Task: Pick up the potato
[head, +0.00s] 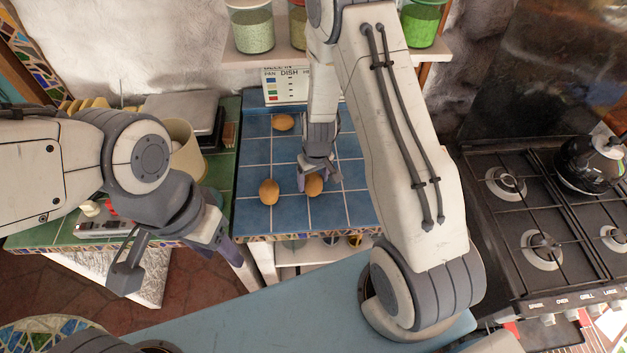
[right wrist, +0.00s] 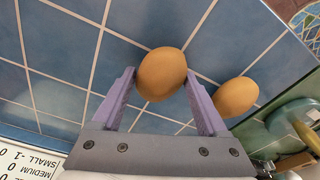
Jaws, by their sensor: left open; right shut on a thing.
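Three potatoes show on the blue tiled counter (head: 262,222) in the head view. One potato (head: 314,185) is at my right gripper (head: 316,184), near the counter's front; in the right wrist view this potato (right wrist: 162,74) sits between the two purple fingers, which are shut on it. A second potato (head: 269,191) lies just to its left, and it also shows in the right wrist view (right wrist: 235,96), apart from the fingers. A third potato (head: 283,122) lies further back. My left gripper (head: 180,268) is open and empty, low in front of the green counter.
A gas stove (head: 540,230) with a dark kettle (head: 590,163) stands at the right. A beige container (head: 183,150) and a scale (head: 184,115) stand on the green counter at left. Jars (head: 250,28) line the shelf above. Blue tiles left of the potatoes are bare.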

